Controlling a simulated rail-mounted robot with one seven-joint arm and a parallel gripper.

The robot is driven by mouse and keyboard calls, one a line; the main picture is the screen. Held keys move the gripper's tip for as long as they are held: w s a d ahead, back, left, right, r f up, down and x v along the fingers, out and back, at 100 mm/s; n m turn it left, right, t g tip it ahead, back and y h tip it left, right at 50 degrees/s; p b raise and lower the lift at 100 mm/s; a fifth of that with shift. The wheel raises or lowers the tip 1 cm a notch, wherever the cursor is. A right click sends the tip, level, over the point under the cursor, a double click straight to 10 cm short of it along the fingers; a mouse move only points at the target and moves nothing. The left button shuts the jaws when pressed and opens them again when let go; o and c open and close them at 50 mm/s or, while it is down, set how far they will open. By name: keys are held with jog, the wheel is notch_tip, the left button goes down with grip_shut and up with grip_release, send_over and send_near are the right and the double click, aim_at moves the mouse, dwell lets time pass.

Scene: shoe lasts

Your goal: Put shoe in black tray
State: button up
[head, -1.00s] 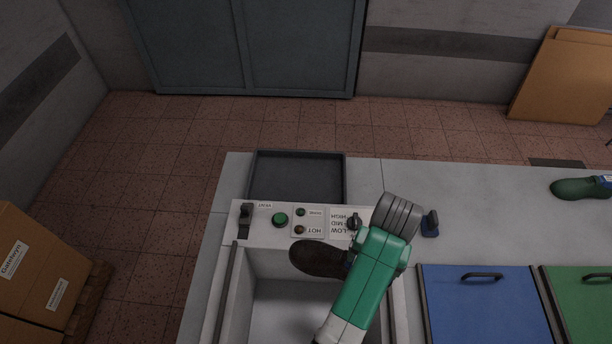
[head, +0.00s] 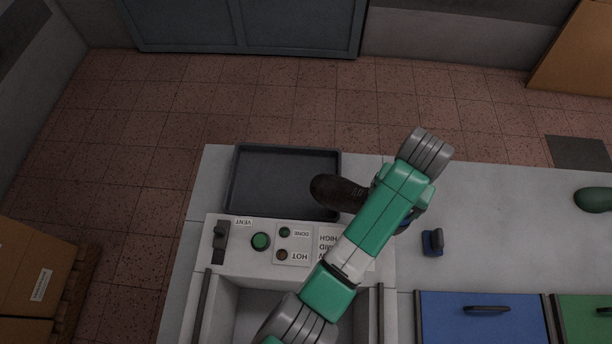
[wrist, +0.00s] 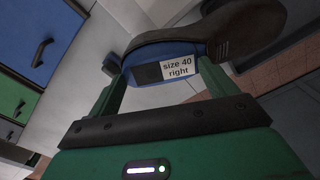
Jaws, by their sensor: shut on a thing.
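The dark brown shoe (head: 340,192) is held in the air, its toe over the right edge of the black tray (head: 270,206). The tray is shallow and empty, at the back left of the worktop. My gripper (wrist: 158,88) is shut on the shoe; in the head view my arm hides the fingers. In the wrist view the shoe (wrist: 262,32) has a blue part with a label reading "size 40 right" between the two green fingers.
A control panel (head: 262,262) with a green button, a lever and HOT and DONE lamps stands in front of the tray. The worktop right of my arm is mostly clear.

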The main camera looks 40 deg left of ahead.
aim_at(351, 183)
jog(key=a+f+n+b, duration=0.1)
jog(key=a+b, duration=0.1)
jog(key=a, duration=0.2)
jog(key=w+a+f+n+b, duration=0.1)
jog(key=a+b, duration=0.2)
jog(key=a+f+b, duration=0.1)
jog(key=a+b, duration=0.1)
jog(key=a, duration=0.2)
jog(key=shift+w+a+n, duration=0.3)
jog(key=shift+w+n, duration=0.1)
jog(key=s+a+f+n+b, duration=0.1)
jog(key=a+b, duration=0.2)
jog(key=a, duration=0.3)
jog(key=s+a+n+b, duration=0.1)
jog(key=a+n+b, duration=0.1)
jog(key=a, duration=0.4)
notch_tip(351, 183, down, 10)
jog(key=b, duration=0.2)
jog(key=shift+s+d+b, duration=0.15)
jog(key=shift+d+b, duration=0.15)
jog(key=shift+d, duration=0.05)
jog(key=o, duration=1.9)
jog(key=shift+f, duration=0.1)
notch_tip(351, 183, up, 12)
jog(key=p, duration=0.3)
jog(key=shift+d, duration=0.1)
